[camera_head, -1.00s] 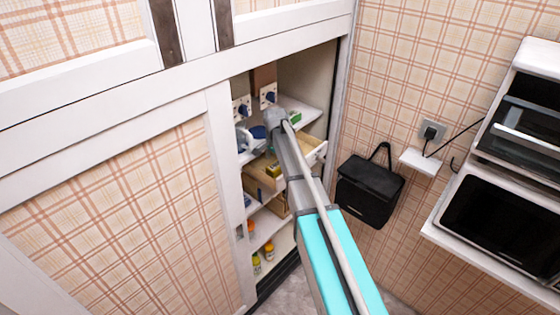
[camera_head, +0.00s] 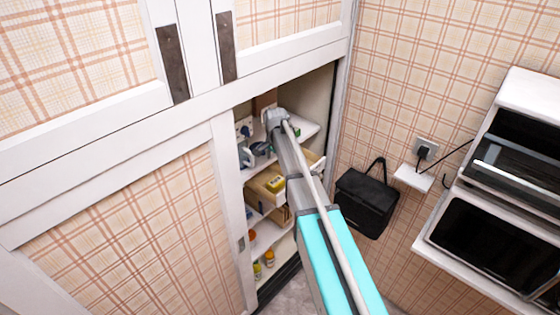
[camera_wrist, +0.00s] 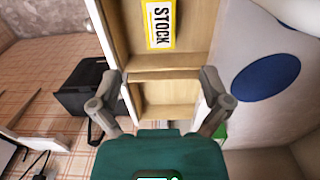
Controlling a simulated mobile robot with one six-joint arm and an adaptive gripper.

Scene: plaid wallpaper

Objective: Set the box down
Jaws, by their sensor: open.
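My gripper (camera_wrist: 165,84) is open and holds nothing; its fingers are spread over an empty compartment of a wooden drawer (camera_wrist: 170,72). In the head view my gripper (camera_head: 275,117) is small, inside the open cupboard at the upper shelf. A yellow item also shows in the drawer in the head view (camera_head: 275,183). A brown box-like thing (camera_head: 263,101) stands behind my gripper, partly hidden. I cannot tell which thing is the task's box.
A pale surface with a blue oval (camera_wrist: 265,77) is close at the right of my gripper. The cupboard's white frame (camera_head: 228,190) borders the opening. A black bag (camera_head: 368,203) hangs on the wall, and a white-framed oven (camera_head: 490,220) stands at the right.

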